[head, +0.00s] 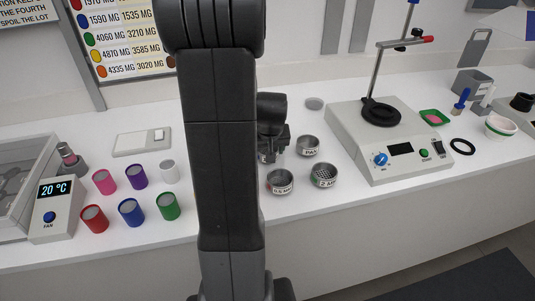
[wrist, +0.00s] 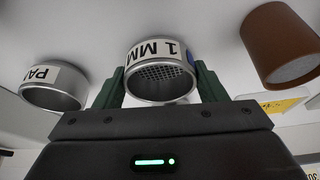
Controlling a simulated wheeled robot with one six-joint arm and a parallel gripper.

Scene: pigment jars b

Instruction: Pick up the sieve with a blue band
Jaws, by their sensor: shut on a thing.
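In the wrist view, the sieve marked 1 MM (wrist: 158,55) is a short metal ring with mesh inside, a white label and a patch of blue on its right side. It sits between the two green fingers of my gripper (wrist: 160,88), which is shut on it. In the head view, my gripper (head: 272,155) is partly hidden behind my arm, and I cannot make out the held sieve there. Whether it is clear of the bench I cannot tell.
A pan (head: 308,146) and two other sieves (head: 281,182) (head: 323,176) stand right of my gripper. A brown jar (wrist: 275,45) is near the held sieve. Several coloured jars (head: 131,212) stand left, and a stirrer unit (head: 390,150) right.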

